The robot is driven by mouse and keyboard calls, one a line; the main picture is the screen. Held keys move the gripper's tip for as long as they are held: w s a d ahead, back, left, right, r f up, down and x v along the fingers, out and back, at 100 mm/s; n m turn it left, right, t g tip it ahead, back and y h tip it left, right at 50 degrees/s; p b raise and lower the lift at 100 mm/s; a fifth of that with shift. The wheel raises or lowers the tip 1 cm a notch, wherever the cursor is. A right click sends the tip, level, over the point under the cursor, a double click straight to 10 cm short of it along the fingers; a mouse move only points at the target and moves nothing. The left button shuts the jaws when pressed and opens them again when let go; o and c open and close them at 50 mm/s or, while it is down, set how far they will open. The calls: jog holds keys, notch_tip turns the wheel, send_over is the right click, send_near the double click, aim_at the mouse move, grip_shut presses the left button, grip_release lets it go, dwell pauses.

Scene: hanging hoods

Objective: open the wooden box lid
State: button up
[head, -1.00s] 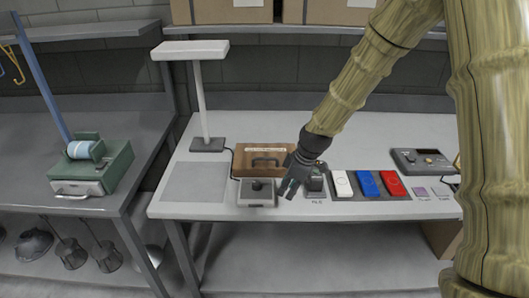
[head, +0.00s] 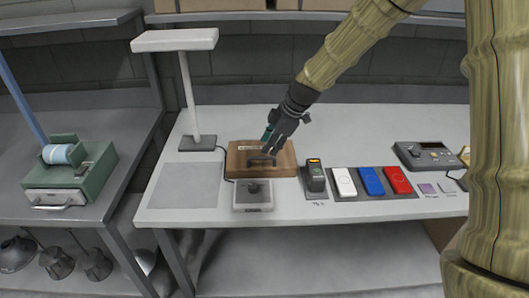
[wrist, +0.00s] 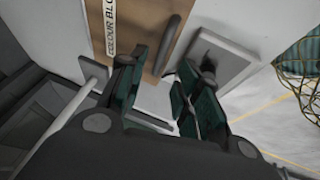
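The wooden box (head: 240,160) is brown, with a pale label on its lid and a dark bar handle (head: 262,161) at its front. The lid looks shut. In the wrist view part of the wooden lid (wrist: 128,40) shows with the label text "COLOUR BLO" and the handle (wrist: 170,42). My gripper (head: 268,147) is over the box, close to the handle, and hides part of the lid. In the wrist view my gripper (wrist: 168,75) has its green-padded fingers apart with nothing between them. The handle lies just beyond the fingertips; I cannot tell whether they touch it.
A grey device with a black knob (head: 252,195) sits right in front of the box. A dark upright device (head: 315,177) stands to its right, then white, blue and red blocks (head: 371,181). A white lamp (head: 190,95) stands behind left. A flat grey pad (head: 184,186) lies left.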

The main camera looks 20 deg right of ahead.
aim_at(262, 157)
jog(key=shift+p+x, duration=0.45)
jog(key=shift+x, duration=2.3)
jog(key=shift+s, duration=0.1)
jog(key=shift+c, duration=0.2)
grip_shut()
